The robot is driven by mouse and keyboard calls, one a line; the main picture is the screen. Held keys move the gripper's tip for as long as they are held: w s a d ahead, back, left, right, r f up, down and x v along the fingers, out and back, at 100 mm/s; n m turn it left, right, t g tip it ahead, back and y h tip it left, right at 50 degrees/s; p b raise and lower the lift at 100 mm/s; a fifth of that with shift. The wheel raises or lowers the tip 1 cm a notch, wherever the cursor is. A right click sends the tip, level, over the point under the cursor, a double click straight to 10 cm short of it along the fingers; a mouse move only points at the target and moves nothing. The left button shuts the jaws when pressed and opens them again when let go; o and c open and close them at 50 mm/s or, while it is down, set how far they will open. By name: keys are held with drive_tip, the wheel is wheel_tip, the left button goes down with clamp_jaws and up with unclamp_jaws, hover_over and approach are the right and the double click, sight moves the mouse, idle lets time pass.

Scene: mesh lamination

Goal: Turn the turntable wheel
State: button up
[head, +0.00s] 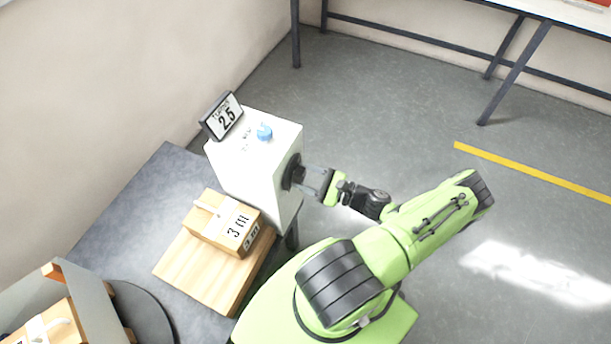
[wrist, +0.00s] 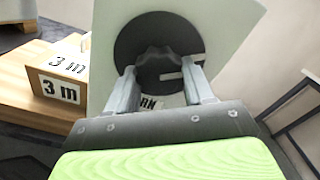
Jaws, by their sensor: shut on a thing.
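The turntable wheel is a dark round disc (head: 291,171) on the right side of a white box (head: 262,165). In the wrist view the disc (wrist: 128,45) fills the upper middle, with a dark lobed knob at its centre and a pale mark at its right. My gripper (head: 306,178) reaches the wheel from the right. In the wrist view its two fingers (wrist: 160,84) stand on either side of the knob and are shut on it. Part of a label reading "RN" shows below the disc, between the fingers. The exact finger contact is partly hidden.
A display reading "2.5" (head: 222,117) and a blue knob (head: 264,132) sit on the box top. A wooden block marked "3 m" (head: 240,232) lies on a wooden board (head: 190,272) beside the box. Open floor (head: 430,130) lies to the right.

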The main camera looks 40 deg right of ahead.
drive_tip(key=m, duration=0.6)
drive_tip(key=shift+a, duration=0.1)
drive_tip(key=m, duration=1.2)
drive_tip(key=shift+a+r, duration=0.1)
drive_tip(key=shift+a, duration=0.05)
drive_tip(key=m, duration=0.6)
drive_tip(key=shift+r, duration=0.1)
drive_tip(key=o, duration=1)
drive_tip(key=shift+o, duration=0.2)
